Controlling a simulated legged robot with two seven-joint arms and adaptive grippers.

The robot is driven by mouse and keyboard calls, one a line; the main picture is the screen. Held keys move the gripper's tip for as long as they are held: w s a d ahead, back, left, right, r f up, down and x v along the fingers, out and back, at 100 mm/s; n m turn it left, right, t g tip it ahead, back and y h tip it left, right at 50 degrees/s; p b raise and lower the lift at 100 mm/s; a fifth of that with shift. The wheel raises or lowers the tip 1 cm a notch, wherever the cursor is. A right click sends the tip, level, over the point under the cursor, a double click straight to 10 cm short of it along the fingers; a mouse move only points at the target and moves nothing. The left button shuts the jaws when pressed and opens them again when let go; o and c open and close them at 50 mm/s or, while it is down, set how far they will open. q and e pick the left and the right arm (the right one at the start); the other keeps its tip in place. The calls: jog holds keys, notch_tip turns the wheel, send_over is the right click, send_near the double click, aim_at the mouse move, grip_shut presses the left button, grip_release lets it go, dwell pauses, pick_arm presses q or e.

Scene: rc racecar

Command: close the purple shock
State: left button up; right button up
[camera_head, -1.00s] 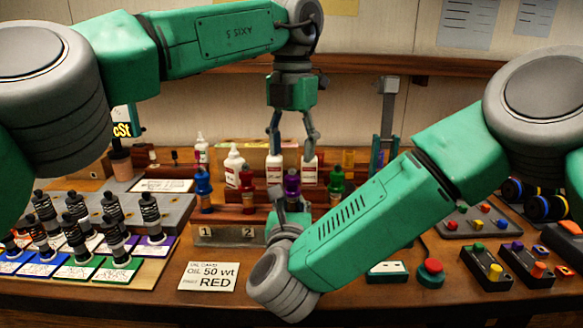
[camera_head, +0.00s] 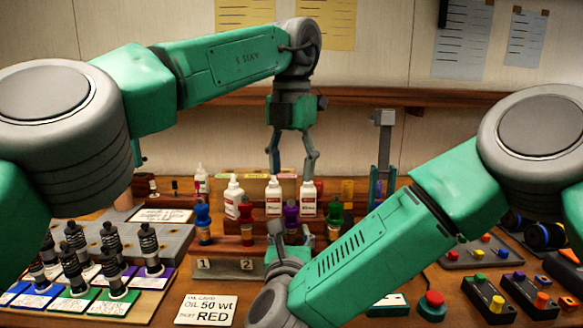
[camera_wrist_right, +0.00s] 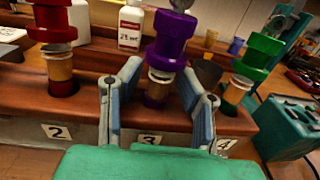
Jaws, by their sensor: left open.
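The purple shock (camera_head: 291,213) stands upright in the wooden stand, in the place labelled 3. In the right wrist view its purple cap (camera_wrist_right: 168,45) sits above a clear amber section and a purple lower part. My right gripper (camera_wrist_right: 160,78) is open, its fingers to either side of the shock's lower part; I cannot tell if they touch it. In the head view, my right gripper (camera_head: 285,238) is low in front of the shock, partly hiding the stand. My left gripper (camera_head: 291,172) is open and empty, pointing down above the white bottles behind.
The red shock (camera_wrist_right: 55,25) stands at place 2 and the green shock (camera_wrist_right: 255,60) at place 4, close beside my right fingers. A blue shock (camera_head: 203,220) is at place 1. White bottles (camera_head: 274,194) stand behind.

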jog(key=s, duration=1.2)
jog(key=shift+a, duration=0.35)
